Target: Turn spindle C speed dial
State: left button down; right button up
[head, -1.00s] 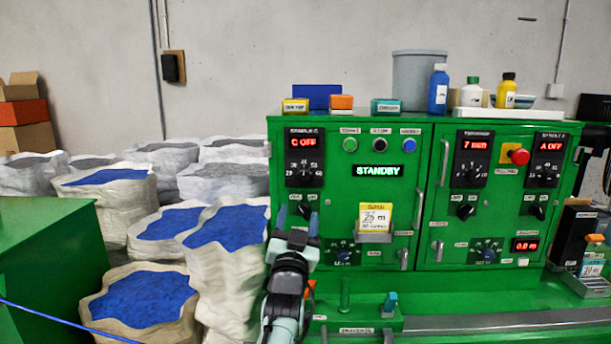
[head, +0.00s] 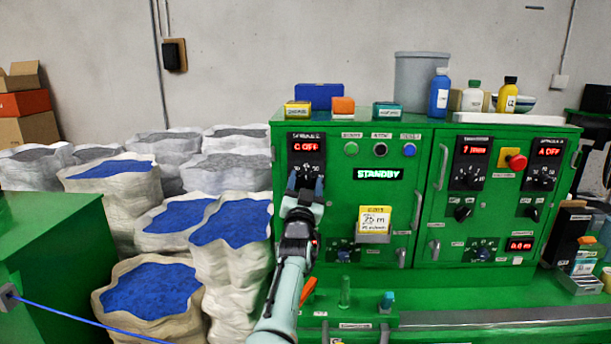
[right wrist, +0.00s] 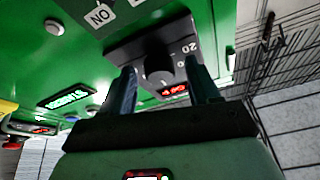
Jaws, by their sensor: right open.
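The spindle C speed dial is a dark round knob on a black plate at the upper left of the green cabinet, under a red display (head: 306,147) reading C OFF. My right gripper (head: 305,182) is in front of this plate and hides much of the dial. In the right wrist view, the dial (right wrist: 158,62) with its white mark sits between the two fingers of the open right gripper (right wrist: 162,85). One finger is on each side; I cannot tell whether either touches it. My left gripper is not in view.
A STANDBY display (head: 384,175) and a yellow-topped tag (head: 375,219) are right of my right arm. A red emergency button (head: 517,162) is farther right. Sacks of blue granules (head: 150,289) stand left. A blue cable (head: 75,320) crosses the lower left.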

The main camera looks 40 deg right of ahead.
jog(key=shift+w+d, duration=0.2)
jog(key=shift+s, duration=0.1)
jog(key=c, duration=1)
jog(key=shift+c, duration=0.2)
